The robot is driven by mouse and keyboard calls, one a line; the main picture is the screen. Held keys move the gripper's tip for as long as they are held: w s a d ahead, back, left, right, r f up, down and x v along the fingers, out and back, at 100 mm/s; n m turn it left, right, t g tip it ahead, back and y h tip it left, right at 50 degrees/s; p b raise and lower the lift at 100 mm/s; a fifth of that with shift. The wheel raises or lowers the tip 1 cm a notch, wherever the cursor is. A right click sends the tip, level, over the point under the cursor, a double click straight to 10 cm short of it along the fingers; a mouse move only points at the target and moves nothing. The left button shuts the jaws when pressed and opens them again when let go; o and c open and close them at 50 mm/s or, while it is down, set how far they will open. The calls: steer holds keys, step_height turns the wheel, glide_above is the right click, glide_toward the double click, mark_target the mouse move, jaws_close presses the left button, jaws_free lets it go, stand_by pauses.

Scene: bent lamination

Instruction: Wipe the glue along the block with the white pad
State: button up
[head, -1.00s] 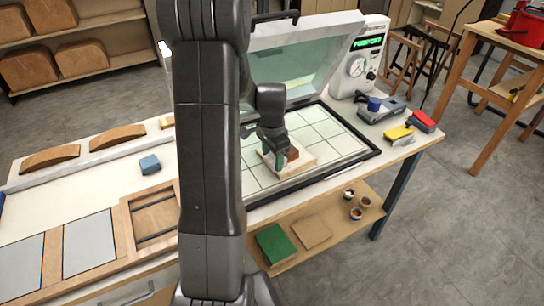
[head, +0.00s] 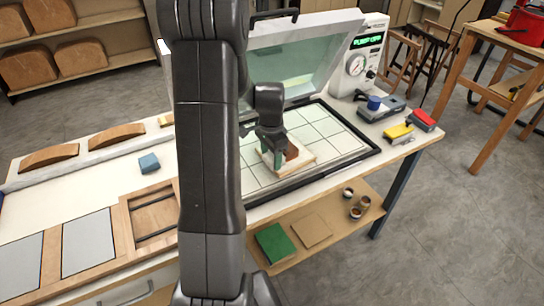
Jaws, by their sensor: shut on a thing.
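A brown block (head: 292,151) sits on a pale board (head: 304,164) on the gridded bed of the press. My gripper (head: 276,160) points down at the left side of the block, close against it in this view. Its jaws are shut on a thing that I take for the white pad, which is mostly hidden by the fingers. The glue is too small to make out, and I cannot tell whether the pad touches the block.
The press lid (head: 305,55) stands open behind my gripper. A blue block (head: 149,163) and curved wooden pieces (head: 117,136) lie on the left bench. A yellow-topped tool (head: 398,132) is at the right edge. My arm hides the middle.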

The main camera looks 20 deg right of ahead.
steer(key=shift+w+a, duration=0.1)
steer(key=shift+w, duration=0.45)
steer(key=shift+w, duration=0.1)
steer(key=shift+w+a+f, duration=0.1)
steer(key=shift+w+a, duration=0.05)
steer(key=shift+w, duration=0.6)
steer(key=shift+w+a+f, duration=0.1)
steer(key=shift+w, duration=0.6)
steer(key=shift+s, duration=0.2)
steer(key=shift+s+d+r, duration=0.15)
steer(key=shift+s, duration=0.6)
steer(key=shift+s+d+r, duration=0.1)
steer(key=shift+s+d, duration=0.05)
steer(key=shift+s, duration=0.55)
steer(key=shift+s, duration=0.1)
steer(key=shift+s+d+f+b, duration=0.1)
steer(key=shift+s+b, duration=0.2)
steer(key=shift+s, duration=0.4)
